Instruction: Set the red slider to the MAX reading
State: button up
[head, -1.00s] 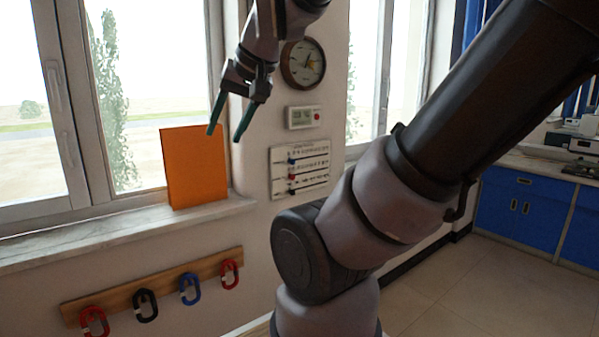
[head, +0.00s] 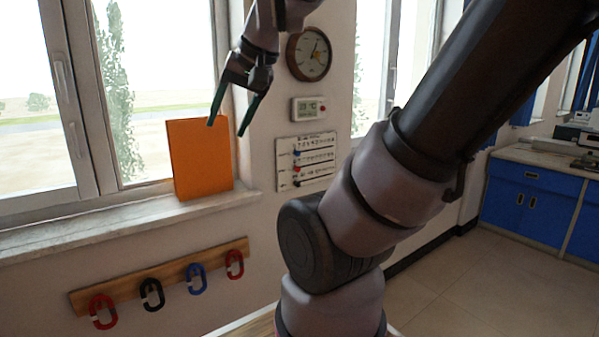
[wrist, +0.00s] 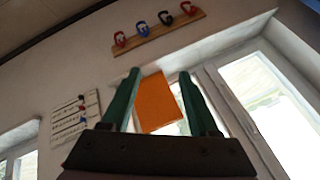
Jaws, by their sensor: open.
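A white slider panel (head: 318,171) hangs on the wall below a thermostat in the head view. It has three horizontal slots with a blue, a red and a dark knob, top to bottom. The red slider (head: 297,169) is in the middle slot, toward its left end. The scale lettering is too small to read. The panel also shows upside down at the left of the wrist view (wrist: 63,124). My gripper (head: 226,128) is open and empty, with green fingers. In the head view it appears up and left of the panel, over the orange board. It is apart from the slider.
An orange board (head: 203,158) stands on the window sill (head: 130,218). Below it, a wooden rack (head: 165,275) holds several coloured hooks. A round clock (head: 309,54) and a thermostat (head: 308,108) are above the panel. Blue cabinets (head: 530,205) stand at the right.

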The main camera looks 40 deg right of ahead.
jog(key=w+d+f+m+g+y, duration=0.1)
jog(key=w+f+m+y, duration=0.25)
jog(key=w, duration=0.45)
jog(key=w+d+f+m+g+y, duration=0.1)
jog(key=w+f+m+y, duration=0.15)
jog(key=w+m, duration=0.4)
jog(key=w+d+f+m+t+y, duration=0.1)
jog(key=w+d+f+m+t, duration=0.45)
jog(key=w+d, duration=0.65)
jog(key=m+t+h, duration=0.8)
jog(key=m+h, duration=0.2)
jog(key=m, duration=0.8)
send_near(299, 170)
jog(key=w, duration=0.9)
jog(key=shift+r, duration=0.1)
grip_shut()
